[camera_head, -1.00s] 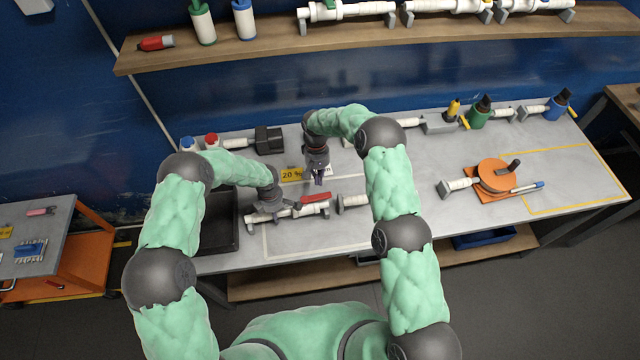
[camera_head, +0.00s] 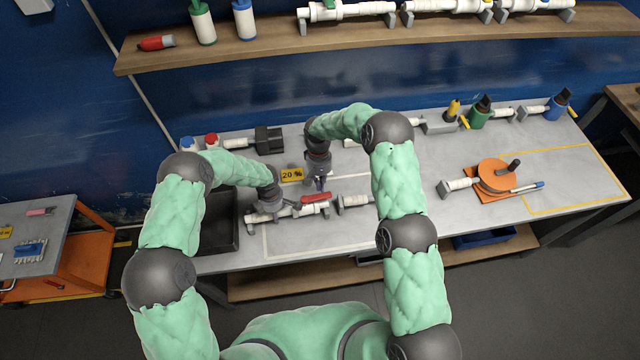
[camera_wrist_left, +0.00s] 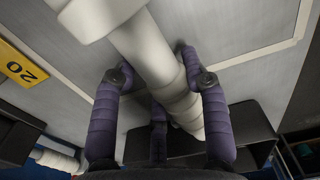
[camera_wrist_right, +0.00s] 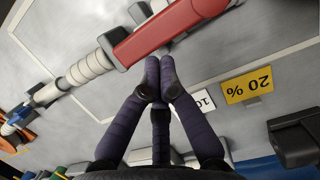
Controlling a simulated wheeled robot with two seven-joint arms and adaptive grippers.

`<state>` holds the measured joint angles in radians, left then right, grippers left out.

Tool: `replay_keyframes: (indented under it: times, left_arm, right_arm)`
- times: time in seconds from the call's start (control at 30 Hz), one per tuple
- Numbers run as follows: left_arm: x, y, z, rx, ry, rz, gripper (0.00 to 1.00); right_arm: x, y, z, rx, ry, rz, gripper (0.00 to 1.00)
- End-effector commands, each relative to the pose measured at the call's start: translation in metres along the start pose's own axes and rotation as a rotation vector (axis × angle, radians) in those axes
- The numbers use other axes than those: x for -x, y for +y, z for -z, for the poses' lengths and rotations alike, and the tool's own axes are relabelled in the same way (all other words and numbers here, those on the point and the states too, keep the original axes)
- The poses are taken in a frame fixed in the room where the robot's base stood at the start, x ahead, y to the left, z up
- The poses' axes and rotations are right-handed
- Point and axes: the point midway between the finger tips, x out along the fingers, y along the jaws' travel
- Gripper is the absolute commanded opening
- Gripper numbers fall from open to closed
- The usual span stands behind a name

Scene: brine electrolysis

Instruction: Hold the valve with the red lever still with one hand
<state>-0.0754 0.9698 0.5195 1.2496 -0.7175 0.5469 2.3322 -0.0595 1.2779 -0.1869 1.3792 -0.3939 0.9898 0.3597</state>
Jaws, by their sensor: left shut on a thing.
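The valve with the red lever (camera_head: 285,214) lies on the grey bench, a white pipe body with its red lever (camera_head: 316,198) on the right part. My left gripper (camera_head: 268,206) is shut around the valve's white body; in the left wrist view its fingers (camera_wrist_left: 160,78) sit on both sides of the white pipe (camera_wrist_left: 150,50). My right gripper (camera_head: 320,186) is just behind the red lever. In the right wrist view its fingertips (camera_wrist_right: 160,75) are together and look empty, close to the red lever (camera_wrist_right: 175,30). Contact with the lever cannot be told.
A white pipe piece (camera_head: 352,202) lies right of the valve. A yellow 20 % label (camera_head: 291,174) is behind it. A black tray (camera_head: 222,220) is at the left. An orange round device (camera_head: 496,176) stands at the right. The bench's front middle is clear.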

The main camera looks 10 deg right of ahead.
Motion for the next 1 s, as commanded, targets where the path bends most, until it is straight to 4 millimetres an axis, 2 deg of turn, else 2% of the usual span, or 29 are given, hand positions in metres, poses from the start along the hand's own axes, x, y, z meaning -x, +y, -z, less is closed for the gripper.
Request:
replay_keyframes:
  times: [0.57, 0.77, 1.0]
  left_arm:
    - [-0.001, -0.001, 0.0, 0.002, 0.0, 0.003, 0.0]
    - [-0.001, -0.001, 0.0, 0.002, -0.001, 0.002, 0.0]
    - [-0.001, -0.001, 0.0, 0.003, -0.001, 0.002, 0.0]
  right_arm:
    - [-0.002, 0.004, -0.007, -0.101, -0.002, 0.025, 0.0]
    - [-0.004, 0.008, -0.015, -0.205, -0.003, 0.051, 0.0]
    - [-0.007, 0.011, -0.03, -0.413, -0.004, 0.103, 0.0]
